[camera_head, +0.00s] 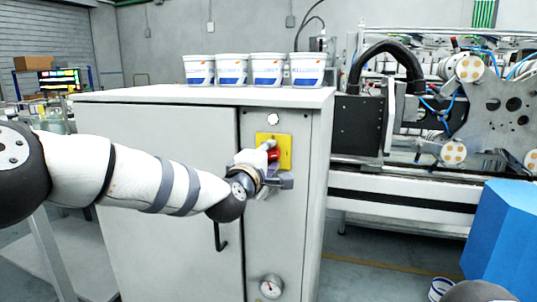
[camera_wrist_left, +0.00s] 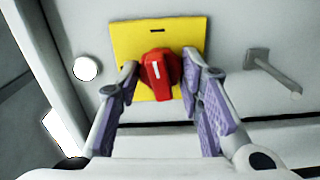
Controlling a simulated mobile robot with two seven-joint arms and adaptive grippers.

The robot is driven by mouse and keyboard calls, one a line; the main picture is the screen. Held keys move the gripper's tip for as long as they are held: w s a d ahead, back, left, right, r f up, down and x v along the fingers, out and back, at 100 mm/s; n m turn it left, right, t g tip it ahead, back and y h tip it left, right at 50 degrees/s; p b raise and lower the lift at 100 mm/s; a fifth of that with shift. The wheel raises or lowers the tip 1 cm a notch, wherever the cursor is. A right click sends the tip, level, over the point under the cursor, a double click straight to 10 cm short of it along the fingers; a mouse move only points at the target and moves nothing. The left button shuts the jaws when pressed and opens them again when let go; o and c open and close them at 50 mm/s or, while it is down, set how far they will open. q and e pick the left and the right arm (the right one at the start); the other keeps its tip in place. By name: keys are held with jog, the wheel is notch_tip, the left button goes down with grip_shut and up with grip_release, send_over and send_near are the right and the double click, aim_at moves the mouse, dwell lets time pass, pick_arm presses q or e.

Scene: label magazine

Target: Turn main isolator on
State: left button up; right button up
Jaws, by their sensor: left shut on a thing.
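The main isolator is a red rotary knob (camera_head: 273,154) on a yellow plate (camera_head: 285,158), set on the narrow front panel of the grey cabinet. In the left wrist view the red knob (camera_wrist_left: 160,74) carries a white mark and sits on the yellow plate (camera_wrist_left: 140,36). My left gripper (camera_head: 270,160) is at the knob, its arm coming in from the left. In the left wrist view its fingers (camera_wrist_left: 160,82) stand on both sides of the knob, shut on it. Part of the knob and plate is hidden behind the gripper in the head view. My right gripper is not in view.
The grey cabinet (camera_head: 150,130) has several white tubs (camera_head: 233,70) on top. A black door handle (camera_head: 219,238) and a gauge (camera_head: 271,287) are below. A handle-like post (camera_wrist_left: 270,70) juts out beside the plate. Machinery (camera_head: 490,95) and a blue block (camera_head: 503,235) stand to the right.

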pick_arm(q)
jog(key=shift+r+m, duration=0.1)
jog(key=shift+m, duration=0.8)
jog(key=o, duration=1.2)
jog(key=shift+c, duration=0.2)
jog(key=v, duration=1.2)
